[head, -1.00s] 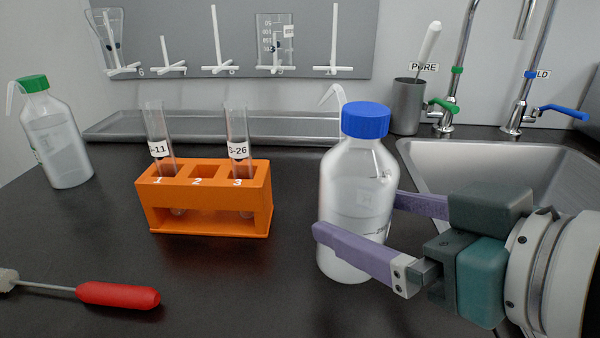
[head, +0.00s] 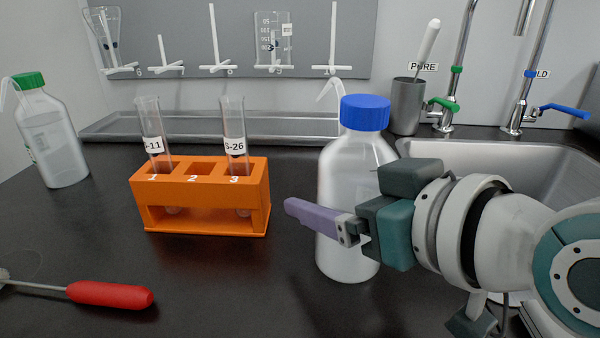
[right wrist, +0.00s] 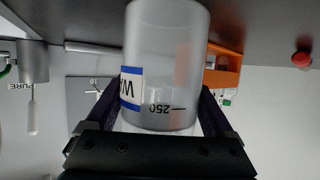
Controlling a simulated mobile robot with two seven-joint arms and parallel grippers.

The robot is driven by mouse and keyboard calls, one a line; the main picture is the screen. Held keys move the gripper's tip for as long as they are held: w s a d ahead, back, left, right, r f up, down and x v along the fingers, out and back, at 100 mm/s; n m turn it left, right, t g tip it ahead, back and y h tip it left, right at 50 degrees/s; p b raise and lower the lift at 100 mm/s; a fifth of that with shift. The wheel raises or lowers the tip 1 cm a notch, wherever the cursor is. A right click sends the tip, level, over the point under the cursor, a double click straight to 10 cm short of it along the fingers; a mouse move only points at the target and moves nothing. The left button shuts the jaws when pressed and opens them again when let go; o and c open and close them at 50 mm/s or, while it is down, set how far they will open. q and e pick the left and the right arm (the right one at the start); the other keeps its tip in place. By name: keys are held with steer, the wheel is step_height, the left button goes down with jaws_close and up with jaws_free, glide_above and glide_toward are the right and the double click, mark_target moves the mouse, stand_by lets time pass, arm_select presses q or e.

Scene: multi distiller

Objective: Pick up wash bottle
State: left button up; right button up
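A translucent wash bottle with a blue cap (head: 357,180) stands upright on the dark counter, left of the sink. My right gripper (head: 318,216) reaches in from the right with its purple fingers around the bottle's body. The near finger passes in front of the bottle; the far finger is hidden behind it. In the right wrist view the bottle (right wrist: 165,65), with a blue-edged label and a 250 mark, lies between the two spread fingers. A second wash bottle with a green cap (head: 50,140) stands at the far left. My left gripper is not in view.
An orange rack (head: 205,215) with two labelled test tubes stands left of the blue-capped bottle. A red-handled brush (head: 110,294) lies at the front left. A sink (head: 490,160), taps and a grey cup (head: 405,105) are at the back right.

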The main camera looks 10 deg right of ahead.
steer(key=shift+c, duration=0.9)
